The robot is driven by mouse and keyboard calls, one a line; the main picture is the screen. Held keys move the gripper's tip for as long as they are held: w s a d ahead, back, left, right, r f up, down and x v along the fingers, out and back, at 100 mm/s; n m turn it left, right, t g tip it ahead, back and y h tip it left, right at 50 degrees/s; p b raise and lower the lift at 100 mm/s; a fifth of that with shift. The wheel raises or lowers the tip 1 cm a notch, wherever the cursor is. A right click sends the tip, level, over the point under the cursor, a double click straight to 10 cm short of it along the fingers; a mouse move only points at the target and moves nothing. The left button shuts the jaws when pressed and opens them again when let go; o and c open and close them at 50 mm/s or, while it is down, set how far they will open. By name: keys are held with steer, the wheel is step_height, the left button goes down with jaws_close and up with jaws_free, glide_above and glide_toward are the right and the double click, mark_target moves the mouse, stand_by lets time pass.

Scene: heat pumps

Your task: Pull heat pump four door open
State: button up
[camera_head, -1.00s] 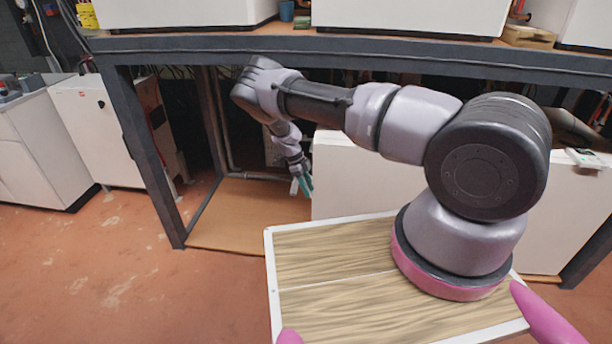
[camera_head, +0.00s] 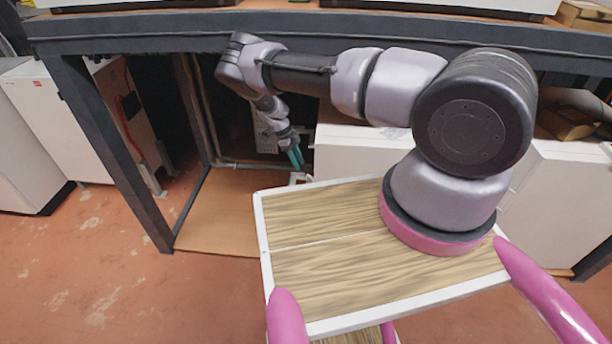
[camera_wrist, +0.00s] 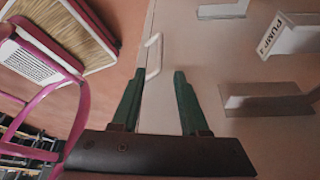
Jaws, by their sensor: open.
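My gripper (camera_wrist: 158,98) is open, its two dark green fingers apart. A white bar handle (camera_wrist: 157,57) shows just ahead of the fingertips, between them in the picture. I cannot tell how far off it is, and nothing is gripped. The handle is at the left edge of a pale panel (camera_wrist: 205,55), which looks like a unit front and appears shut. A tag reading "PUMP" (camera_wrist: 290,36) is on the right; its number is unclear. In the head view my gripper (camera_head: 295,158) is beside the left end of a white unit (camera_head: 345,150) under the bench, partly hidden by my arm.
A dark bench frame (camera_head: 300,27) spans above, with its leg (camera_head: 105,150) at the left. A wooden board (camera_head: 220,215) lies beneath it. A white cabinet (camera_head: 65,120) stands further left. The red floor (camera_head: 80,270) at the front left is clear.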

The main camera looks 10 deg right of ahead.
mark_target(308, 180)
steer(key=x, duration=1)
steer(key=shift+f, duration=0.1)
jaws_close()
stand_by(1.1)
